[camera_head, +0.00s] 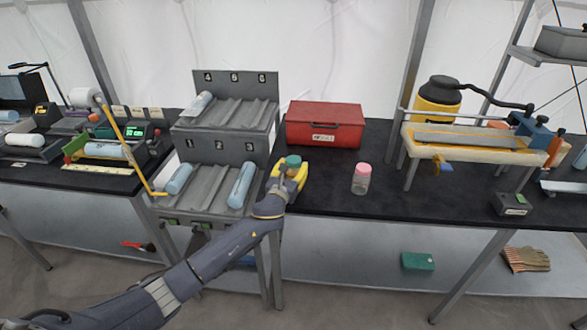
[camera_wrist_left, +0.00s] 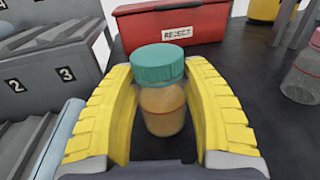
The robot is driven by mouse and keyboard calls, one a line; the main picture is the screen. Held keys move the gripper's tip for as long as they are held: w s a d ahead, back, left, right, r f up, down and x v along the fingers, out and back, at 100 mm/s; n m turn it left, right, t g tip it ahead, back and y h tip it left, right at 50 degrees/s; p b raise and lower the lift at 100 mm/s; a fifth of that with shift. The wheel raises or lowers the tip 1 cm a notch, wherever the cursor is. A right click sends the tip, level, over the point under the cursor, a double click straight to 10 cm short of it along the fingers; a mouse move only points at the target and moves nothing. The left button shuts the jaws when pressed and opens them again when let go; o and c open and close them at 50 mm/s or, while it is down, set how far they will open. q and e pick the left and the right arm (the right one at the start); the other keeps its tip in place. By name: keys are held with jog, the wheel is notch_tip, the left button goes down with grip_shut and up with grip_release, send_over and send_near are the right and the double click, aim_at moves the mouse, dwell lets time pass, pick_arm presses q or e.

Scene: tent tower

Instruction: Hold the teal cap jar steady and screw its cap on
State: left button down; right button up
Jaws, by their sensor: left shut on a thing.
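The teal cap jar (camera_wrist_left: 163,108) stands upright between the yellow fingers of my left gripper (camera_wrist_left: 160,80) in the left wrist view. Its body is amber and see-through, and its ribbed teal cap (camera_wrist_left: 158,66) sits on top. Whether the cap is tight cannot be told. In the head view the teal cap (camera_head: 293,161) shows above my left gripper (camera_head: 289,174), which hides most of the jar body. My left gripper is shut on the jar at the dark table, right of the grey rack. My right gripper is in neither view.
A red reject box (camera_head: 324,125) stands behind the jar. A clear jar with a pink cap (camera_head: 361,179) stands to the right. The grey numbered rack (camera_head: 214,185) with blue cylinders is close on the left. Dark table (camera_head: 325,190) between the jars is clear.

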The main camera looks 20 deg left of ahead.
pick_arm(q)
jog(key=shift+f, duration=0.1)
jog(key=c, duration=0.6)
grip_release()
jog(key=shift+s, duration=0.1)
jog(key=s, duration=1.1)
jog(key=shift+s+a+r, duration=0.1)
jog(key=shift+s+r, duration=0.1)
jog(key=shift+s, duration=0.2)
